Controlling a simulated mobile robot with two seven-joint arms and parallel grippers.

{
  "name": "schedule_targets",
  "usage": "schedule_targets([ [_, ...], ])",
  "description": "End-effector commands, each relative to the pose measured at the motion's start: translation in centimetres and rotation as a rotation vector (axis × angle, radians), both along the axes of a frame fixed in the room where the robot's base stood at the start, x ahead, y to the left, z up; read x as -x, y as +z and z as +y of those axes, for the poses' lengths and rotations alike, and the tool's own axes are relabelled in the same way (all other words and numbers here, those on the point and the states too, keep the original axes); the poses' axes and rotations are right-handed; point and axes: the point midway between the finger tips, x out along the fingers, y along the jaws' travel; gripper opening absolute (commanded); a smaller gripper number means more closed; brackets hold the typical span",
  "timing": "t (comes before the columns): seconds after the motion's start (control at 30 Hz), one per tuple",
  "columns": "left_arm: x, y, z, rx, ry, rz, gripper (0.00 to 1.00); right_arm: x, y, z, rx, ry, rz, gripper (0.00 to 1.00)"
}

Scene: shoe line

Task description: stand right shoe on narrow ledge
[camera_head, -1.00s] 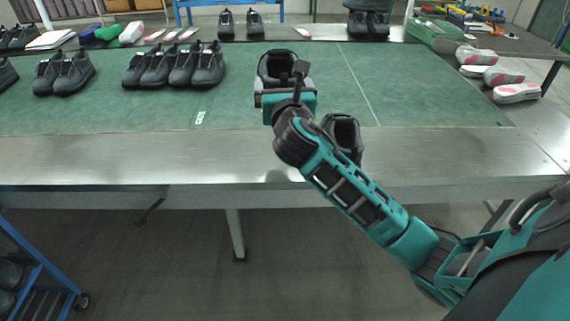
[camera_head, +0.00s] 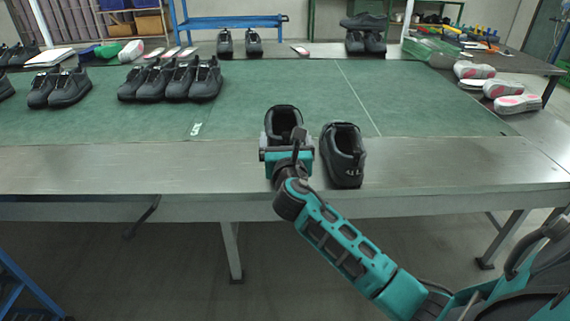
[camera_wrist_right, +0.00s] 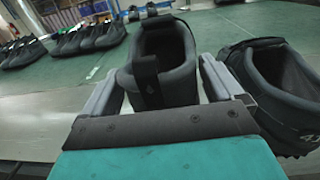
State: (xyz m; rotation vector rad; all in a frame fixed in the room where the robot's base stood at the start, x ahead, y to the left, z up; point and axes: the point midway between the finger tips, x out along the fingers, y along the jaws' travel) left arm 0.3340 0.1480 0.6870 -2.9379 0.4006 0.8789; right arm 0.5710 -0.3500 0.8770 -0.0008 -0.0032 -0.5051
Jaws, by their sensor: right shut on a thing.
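My right gripper (camera_head: 287,152) is shut on a black shoe (camera_head: 283,122), holding it from the heel side with the toe pointing away. In the right wrist view this shoe (camera_wrist_right: 165,65) sits between the two grey fingers. It is over the front part of the table, where the bare metal ledge (camera_head: 120,165) meets the green mat. I cannot tell whether its sole touches the surface. A second black shoe (camera_head: 344,155) stands upright on the ledge just to the right, apart from the held one; it also shows in the right wrist view (camera_wrist_right: 275,90). My left gripper is not in view.
The green mat (camera_head: 240,95) behind is mostly clear. Several black shoes (camera_head: 170,80) stand at its left. More shoes (camera_head: 240,42) are along the back strip. White-soled shoes (camera_head: 500,88) lie at the right. The ledge to the left is free.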

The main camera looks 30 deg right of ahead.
Motion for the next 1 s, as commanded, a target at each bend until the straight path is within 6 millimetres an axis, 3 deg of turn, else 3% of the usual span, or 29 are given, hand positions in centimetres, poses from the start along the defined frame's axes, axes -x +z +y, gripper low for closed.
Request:
schedule_targets([
  [0.1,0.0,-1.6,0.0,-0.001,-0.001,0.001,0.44,0.0,-2.7,0.0,0.000,0.000,0.001,0.46],
  [0.23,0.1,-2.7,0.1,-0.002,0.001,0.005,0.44,0.0,-4.5,0.0,0.000,0.000,0.000,0.46],
  [0.7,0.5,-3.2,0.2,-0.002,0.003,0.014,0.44,0.0,-5.2,0.0,0.001,0.001,-0.002,0.46],
  [0.73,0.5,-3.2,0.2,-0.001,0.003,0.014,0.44,0.0,-5.3,0.0,-0.001,0.001,0.003,0.96],
  [1.0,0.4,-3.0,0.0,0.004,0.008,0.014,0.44,0.0,-5.2,0.0,-0.001,0.001,0.002,1.00],
])
